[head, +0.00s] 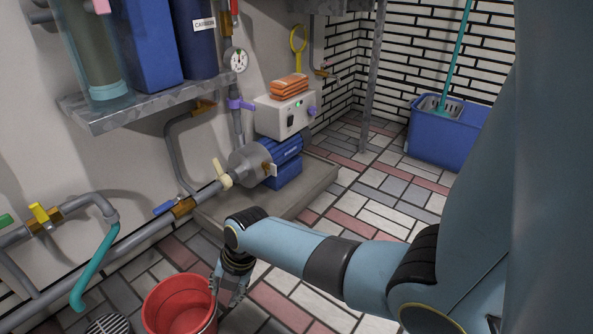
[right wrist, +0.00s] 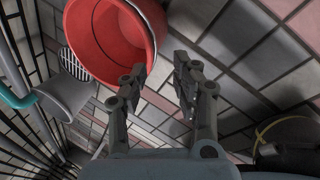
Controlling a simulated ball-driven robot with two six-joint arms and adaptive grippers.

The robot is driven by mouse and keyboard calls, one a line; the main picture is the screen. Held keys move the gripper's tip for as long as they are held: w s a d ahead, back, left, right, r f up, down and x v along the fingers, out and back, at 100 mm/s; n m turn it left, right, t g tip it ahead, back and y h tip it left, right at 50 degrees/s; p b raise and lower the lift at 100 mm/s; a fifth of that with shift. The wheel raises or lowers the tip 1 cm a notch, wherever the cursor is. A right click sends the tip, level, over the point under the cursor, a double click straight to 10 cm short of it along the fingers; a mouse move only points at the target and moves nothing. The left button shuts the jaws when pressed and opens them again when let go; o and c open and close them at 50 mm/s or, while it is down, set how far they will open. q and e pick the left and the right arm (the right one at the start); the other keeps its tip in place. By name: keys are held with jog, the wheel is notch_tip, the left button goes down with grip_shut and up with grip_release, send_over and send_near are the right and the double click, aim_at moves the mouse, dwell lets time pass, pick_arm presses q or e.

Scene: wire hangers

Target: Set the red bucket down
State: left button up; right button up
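The red bucket (head: 172,304) is at the bottom of the head view, its open top facing up and its lower part cut off. I cannot tell for sure whether its base rests on the floor. It also shows at the upper left of the right wrist view (right wrist: 100,35), with a grey band along its right side. My right gripper (head: 230,288) points down beside the bucket's right rim. In the right wrist view its fingers (right wrist: 160,66) are apart with only floor tiles between them. The left fingertip is close to the bucket; contact is unclear. My left gripper is not in view.
A floor drain (head: 108,325) lies left of the bucket, below a teal spout (head: 95,268). A pump (head: 262,160) stands on a concrete plinth (head: 318,185) behind. A blue mop bucket (head: 440,140) is at the far right. Tiled floor right of the plinth is clear.

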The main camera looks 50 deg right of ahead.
jog(key=s+d+r+m+t+h, duration=0.15)
jog(key=s+r+m, duration=0.25)
jog(key=s+m, duration=0.9)
jog(key=s+r+m+t, duration=0.3)
jog(key=s+r+m, duration=0.6)
jog(key=r, duration=0.4)
jog(key=shift+d+m, duration=0.45)
jog(key=shift+m, duration=0.35)
jog(key=shift+s+t+h, duration=0.15)
jog(key=shift+t+h, duration=0.1)
